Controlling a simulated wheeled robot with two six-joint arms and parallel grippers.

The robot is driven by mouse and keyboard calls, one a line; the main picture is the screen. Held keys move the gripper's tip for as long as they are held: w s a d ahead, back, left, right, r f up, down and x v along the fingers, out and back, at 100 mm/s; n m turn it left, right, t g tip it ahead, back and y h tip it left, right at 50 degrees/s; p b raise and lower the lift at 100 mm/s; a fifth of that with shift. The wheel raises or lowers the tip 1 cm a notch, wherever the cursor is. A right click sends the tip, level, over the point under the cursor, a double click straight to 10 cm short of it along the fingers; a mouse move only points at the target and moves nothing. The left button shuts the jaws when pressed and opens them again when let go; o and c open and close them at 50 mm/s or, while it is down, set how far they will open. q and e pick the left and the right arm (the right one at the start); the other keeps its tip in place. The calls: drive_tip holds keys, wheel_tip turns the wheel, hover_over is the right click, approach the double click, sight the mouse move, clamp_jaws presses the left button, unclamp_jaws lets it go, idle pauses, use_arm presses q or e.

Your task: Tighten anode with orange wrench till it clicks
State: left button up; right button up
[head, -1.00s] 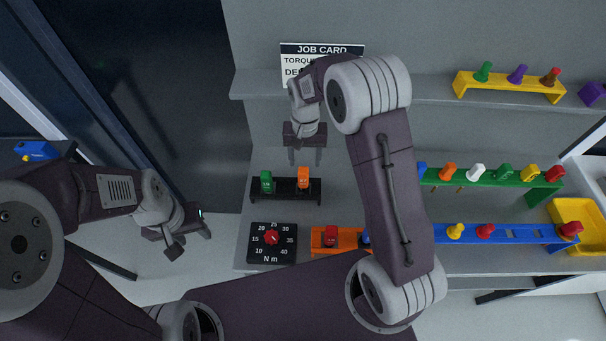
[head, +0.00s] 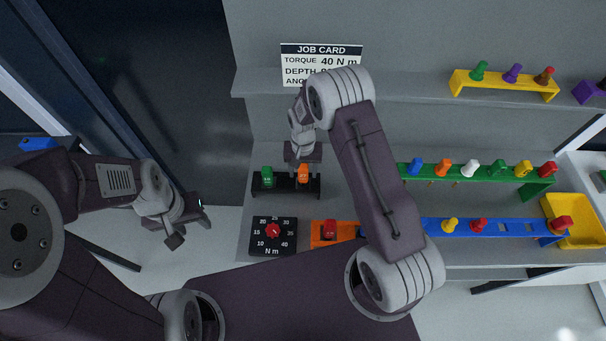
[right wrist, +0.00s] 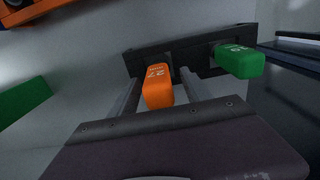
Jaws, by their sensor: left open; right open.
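The orange wrench (head: 303,174), marked 27, stands in a black rack (head: 285,186) beside the green wrench (head: 267,177). In the right wrist view the orange wrench (right wrist: 158,87) sits between the two fingers of my right gripper, and the green one (right wrist: 238,60) is to the right. My right gripper (head: 300,165) is open around the orange handle, and no grip shows. My left gripper (head: 190,225) is open and empty at the left, away from the shelf. I cannot pick out a mounted anode for certain.
A torque dial (head: 272,236) lies in front of the rack, its pointer unclear. The job card (head: 321,65) reads torque 40 N m. Green (head: 480,172) and blue (head: 510,230) racks of coloured pegs and a yellow bin (head: 590,236) are at right.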

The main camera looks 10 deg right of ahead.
drive_tip(key=shift+s+r, duration=0.1)
drive_tip(key=c, duration=1.2)
clamp_jaws()
